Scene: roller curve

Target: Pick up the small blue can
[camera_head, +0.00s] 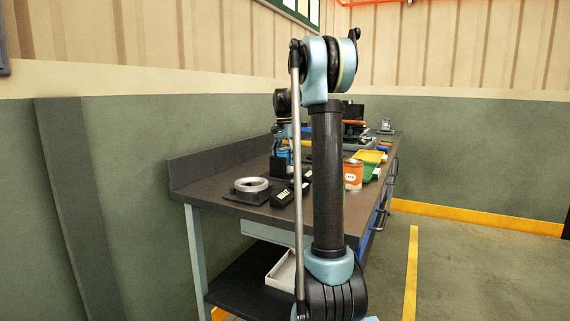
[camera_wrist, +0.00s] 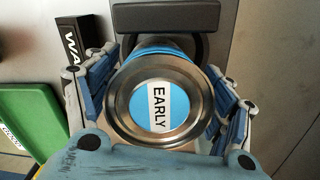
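The small blue can (camera_wrist: 138,104) is seen from its lid end in the wrist view, with a metal rim and a white label reading "EARLY". My gripper (camera_wrist: 163,85) has one finger on each side of the can. The fingers sit close to its sides, but the lid hides where they would touch, so I cannot tell whether they press on it. In the head view, a bit of blue (camera_head: 285,156) shows at my wrist over the bench, mostly hidden by my arm.
The dark workbench (camera_head: 219,186) carries a ring-shaped part (camera_head: 250,185), black boxes (camera_head: 281,196), an orange-labelled can (camera_head: 353,174) and yellow and green bins (camera_head: 369,157). In the wrist view, a black box (camera_wrist: 72,45) and a green bin (camera_wrist: 30,120) are at left.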

